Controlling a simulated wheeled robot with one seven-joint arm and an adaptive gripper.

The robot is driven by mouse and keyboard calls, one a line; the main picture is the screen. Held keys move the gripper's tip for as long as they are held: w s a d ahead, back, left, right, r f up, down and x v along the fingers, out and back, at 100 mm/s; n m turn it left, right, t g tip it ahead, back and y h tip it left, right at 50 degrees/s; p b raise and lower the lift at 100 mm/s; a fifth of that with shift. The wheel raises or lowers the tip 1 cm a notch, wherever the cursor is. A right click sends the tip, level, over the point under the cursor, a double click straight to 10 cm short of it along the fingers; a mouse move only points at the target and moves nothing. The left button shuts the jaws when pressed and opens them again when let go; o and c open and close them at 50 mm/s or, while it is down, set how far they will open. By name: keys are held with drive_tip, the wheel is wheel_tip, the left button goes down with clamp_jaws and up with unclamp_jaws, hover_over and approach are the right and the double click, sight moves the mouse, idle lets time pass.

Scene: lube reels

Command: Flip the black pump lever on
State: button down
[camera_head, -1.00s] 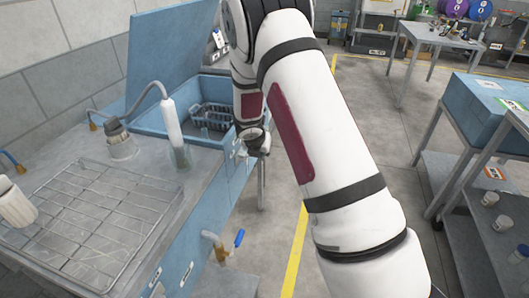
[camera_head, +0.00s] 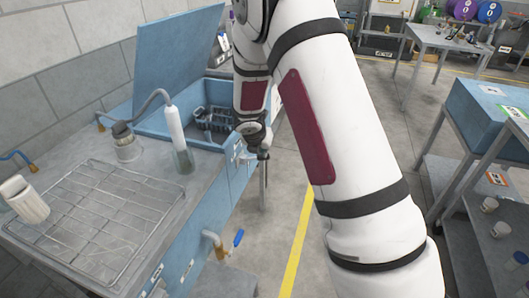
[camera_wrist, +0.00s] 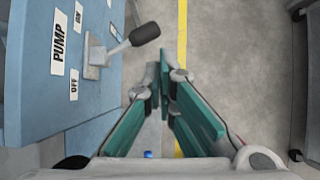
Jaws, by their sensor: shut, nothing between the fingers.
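The black pump lever (camera_wrist: 145,34) sticks out from a grey mount on the blue panel (camera_wrist: 40,105) at the left of the wrist view. Its black knob leans toward the top of that picture. A PUMP label, an ON label (camera_wrist: 78,17) above and an OFF label (camera_wrist: 74,83) below sit by the mount. I cannot tell for sure which position the lever is set in. My gripper (camera_wrist: 165,66) is shut and empty, its green-padded fingers together just below and right of the knob, apart from it in the picture. In the head view my gripper (camera_head: 263,157) is beside the blue cabinet front.
A blue-handled tap (camera_head: 238,238) juts from the cabinet front below. The parts washer's wire rack (camera_head: 100,225), hose and open blue lid (camera_head: 178,55) are at left. A grey cart with a blue top (camera_head: 490,110) stands right. The floor between is clear.

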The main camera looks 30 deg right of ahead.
drive_tip(key=s+r, duration=0.2)
drive_tip(key=r, duration=0.1)
drive_tip(key=s+r, duration=0.1)
drive_tip(key=r, duration=0.1)
drive_tip(key=shift+s+a+p, duration=0.1)
drive_tip(key=shift+a+p, duration=0.2)
drive_tip(key=shift+p, duration=0.05)
drive_tip(key=s+r+m, duration=1.5)
drive_tip(key=s+r, duration=0.1)
drive_tip(key=r, duration=0.2)
drive_tip(key=s+a+r+m+y, duration=0.1)
drive_tip(key=s+a+m, duration=0.2)
drive_tip(key=s, duration=0.3)
drive_tip(key=s+a+m+y, duration=0.2)
drive_tip(key=s+a+m, duration=0.2)
drive_tip(key=s, duration=0.3)
drive_tip(key=s+a+r+m+y, duration=0.1)
drive_tip(key=s+a+m, duration=0.2)
drive_tip(key=s+m, duration=0.2)
drive_tip(key=shift+s+a+r+m+g+y, duration=0.3)
drive_tip(key=shift+s+a, duration=0.05)
drive_tip(key=shift+s, duration=0.35)
